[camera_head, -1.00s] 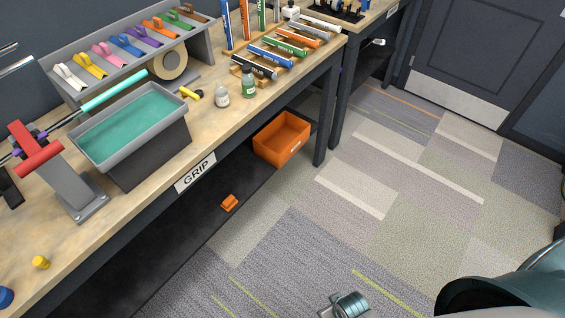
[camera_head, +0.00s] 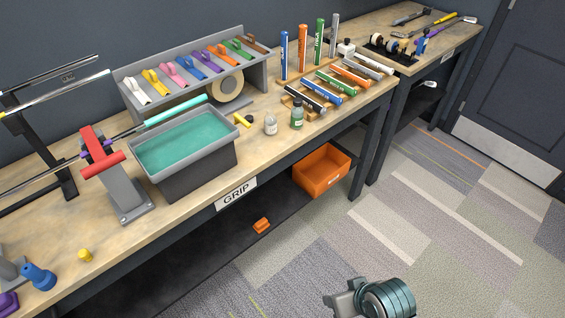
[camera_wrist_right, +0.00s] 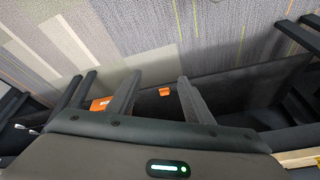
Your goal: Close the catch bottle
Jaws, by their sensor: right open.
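A small pale bottle (camera_head: 271,125) and a small green bottle with a dark cap (camera_head: 297,115) stand upright side by side near the bench's front edge. I cannot tell which is the catch bottle, or whether the pale one has a lid. A small yellow cap-like piece (camera_head: 85,255) sits alone on the bench at the lower left. My right gripper (camera_wrist_right: 159,78) is open and empty in the right wrist view, over the floor and lower shelf. Part of my right arm shows at the bottom of the head view, well apart from the bottles. My left gripper is out of view.
A grey tray of teal liquid (camera_head: 234,145) stands left of the bottles. A clamp stand (camera_head: 122,190) is beside it. Marker-like tubes lie in a wooden rack (camera_head: 318,108) to the right. An orange bin (camera_head: 321,170) stands below.

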